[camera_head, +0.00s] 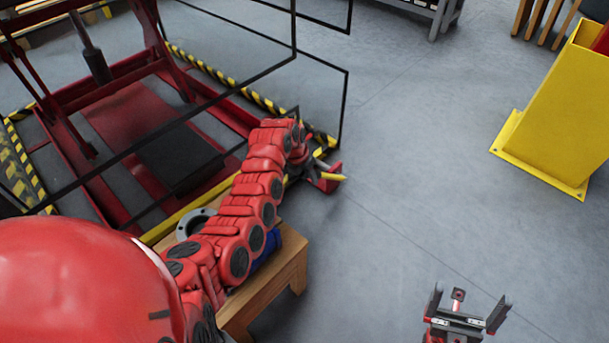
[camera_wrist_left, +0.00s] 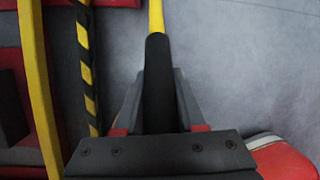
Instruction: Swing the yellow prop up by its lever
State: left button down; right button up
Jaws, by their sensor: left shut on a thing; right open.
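The lever (camera_wrist_left: 155,60) is a yellow rod with a black grip, seen in the left wrist view. My left gripper (camera_wrist_left: 155,95) is shut on the black grip, with one finger on each side. In the head view my left gripper (camera_head: 320,172) is at the right front corner of the red lift frame, small and partly hidden by my arm. A yellow bar (camera_wrist_left: 38,90), perhaps the prop, runs along the left of the wrist view; in the head view it lies low along the frame's front (camera_head: 168,222). My right gripper (camera_head: 468,305) is open and empty over the floor.
The red lift frame (camera_head: 110,75) has striped edges and black-framed clear panels (camera_head: 318,100). A wooden bench (camera_head: 275,275) with a grey flanged ring (camera_head: 195,222) stands under my left arm. A yellow stand (camera_head: 560,115) is at the right. The grey floor between is clear.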

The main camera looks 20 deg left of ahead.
pick_arm(q)
jog(key=shift+w+d+r, duration=0.35)
jog(key=shift+w+r, duration=0.15)
jog(key=shift+w, duration=0.2)
jog(key=shift+w+r+g+y+b, duration=0.3)
jog(key=shift+w+r+g+b, duration=0.15)
jog(key=shift+w+b, duration=0.3)
jog(key=shift+w+d+r+b, duration=0.15)
jog(key=shift+w+r+b, duration=0.2)
jog(key=shift+r, duration=0.15)
jog(key=shift+w+d+r, duration=0.15)
jog(key=shift+w+r, duration=0.05)
jog(key=shift+r, duration=0.2)
